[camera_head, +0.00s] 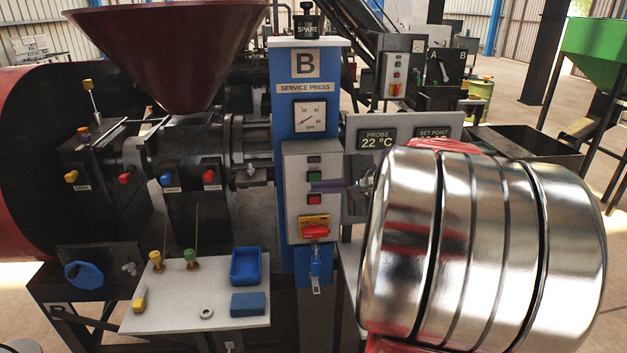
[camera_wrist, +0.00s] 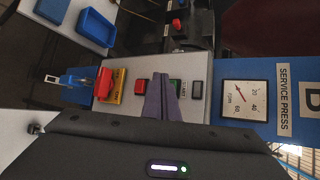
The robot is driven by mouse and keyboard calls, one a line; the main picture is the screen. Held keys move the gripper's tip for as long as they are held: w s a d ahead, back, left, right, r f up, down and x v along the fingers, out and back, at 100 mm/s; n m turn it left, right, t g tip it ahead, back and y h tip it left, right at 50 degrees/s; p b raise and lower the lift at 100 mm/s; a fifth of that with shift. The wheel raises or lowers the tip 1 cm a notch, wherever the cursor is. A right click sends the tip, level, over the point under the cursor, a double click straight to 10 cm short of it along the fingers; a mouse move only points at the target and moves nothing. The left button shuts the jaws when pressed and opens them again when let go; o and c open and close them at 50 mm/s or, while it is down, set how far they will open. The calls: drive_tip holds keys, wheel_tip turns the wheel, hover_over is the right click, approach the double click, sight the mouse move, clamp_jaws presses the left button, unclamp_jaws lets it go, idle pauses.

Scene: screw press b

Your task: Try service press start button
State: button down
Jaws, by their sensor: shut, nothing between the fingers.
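The service press has a blue column (camera_head: 283,104) with a grey control box (camera_head: 298,215) on its front. The green start button (camera_head: 314,176) sits above a red button (camera_head: 314,199) on this box. My gripper (camera_head: 318,187) is shut and empty, its purple fingertips in front of the box at a height between these two buttons. In the wrist view my fingers (camera_wrist: 160,82) stand between the red button (camera_wrist: 141,87) and the green button (camera_wrist: 175,86), partly covering the green one. I cannot tell whether the fingertips touch the panel.
A red handle on a yellow switch plate (camera_head: 315,220) sits low on the box, above a blue padlock-like part (camera_head: 315,262). A probe display panel (camera_head: 400,125) stands right of the box, partly behind my arm. A white side table (camera_head: 190,312) with a blue tray (camera_head: 245,266) is left.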

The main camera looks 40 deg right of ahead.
drive_tip(key=shift+s+a, duration=0.6)
drive_tip(key=shift+s, duration=0.3)
drive_tip(key=shift+s+a, duration=0.6)
drive_tip(key=shift+s, duration=0.3)
drive_tip(key=s+a+f+n+g+y, duration=0.15)
drive_tip(key=a+n, duration=0.25)
drive_tip(key=a, duration=0.5)
drive_tip(key=s+a+f+n+g, duration=0.2)
drive_tip(key=s+a+n+g, duration=0.15)
drive_tip(key=a, duration=0.55)
drive_tip(key=s+a+f+n+g, duration=0.1)
drive_tip(key=a+f+n+g, duration=0.1)
drive_tip(key=a+n, duration=0.5)
drive_tip(key=s+a+f+n+h, duration=0.1)
drive_tip(key=s+a+n+h, duration=0.2)
drive_tip(key=s+a+n, duration=0.3)
drive_tip(key=shift+s+a, duration=0.3)
drive_tip(key=shift+s, duration=0.7)
drive_tip(key=c, duration=2.5)
unclamp_jaws()
drive_tip(key=shift+c, duration=0.2)
